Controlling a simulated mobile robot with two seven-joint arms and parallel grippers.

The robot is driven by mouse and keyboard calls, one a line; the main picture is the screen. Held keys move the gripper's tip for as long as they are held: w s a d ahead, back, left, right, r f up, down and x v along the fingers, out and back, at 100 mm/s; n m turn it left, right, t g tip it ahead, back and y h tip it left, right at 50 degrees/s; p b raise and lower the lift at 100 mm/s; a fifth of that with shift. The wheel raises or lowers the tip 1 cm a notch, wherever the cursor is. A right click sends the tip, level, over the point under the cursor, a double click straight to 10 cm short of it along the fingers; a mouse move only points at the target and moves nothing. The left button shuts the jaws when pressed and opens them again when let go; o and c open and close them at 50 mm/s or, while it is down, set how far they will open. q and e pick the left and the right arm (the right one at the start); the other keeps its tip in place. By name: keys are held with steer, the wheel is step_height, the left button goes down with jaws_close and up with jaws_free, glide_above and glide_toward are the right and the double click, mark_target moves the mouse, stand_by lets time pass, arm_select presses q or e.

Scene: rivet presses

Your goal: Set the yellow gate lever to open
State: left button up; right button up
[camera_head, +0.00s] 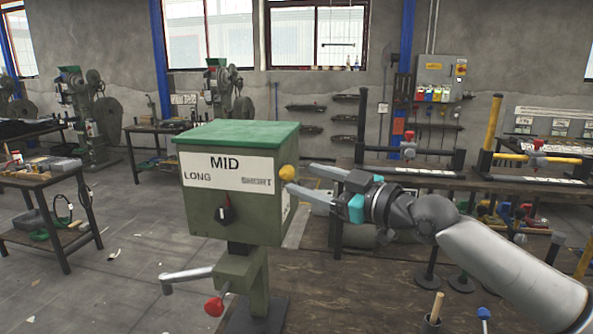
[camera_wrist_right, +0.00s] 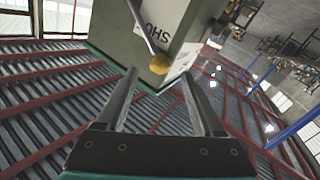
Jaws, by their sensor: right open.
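A yellow ball knob (camera_head: 288,173) shows at the right side of a green box (camera_head: 228,223) labelled MID, LONG and SHORT. In the right wrist view the yellow knob (camera_wrist_right: 160,64) sits on the end of a thin metal rod, beside the box's white label. My right gripper (camera_head: 299,177) comes in from the right, open, with its fingertips close to the knob. In the wrist view the knob appears between the fingertips (camera_wrist_right: 160,73), near their ends; I cannot tell whether either finger touches it. The rod is hidden in the head view. My left gripper is not in view.
The box stands on a green post with a crank handle (camera_head: 188,275) and a red knob (camera_head: 214,306) below. A dark selector (camera_head: 225,210) is on its front. A wooden bench with fixtures (camera_head: 420,172) lies behind my right arm. A tool table (camera_head: 40,180) stands at left.

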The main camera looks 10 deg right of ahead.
mark_target(293, 173)
steer(key=shift+x, duration=1.85)
steer(key=c, duration=1)
steer(key=shift+d+r, duration=0.1)
jaws_close()
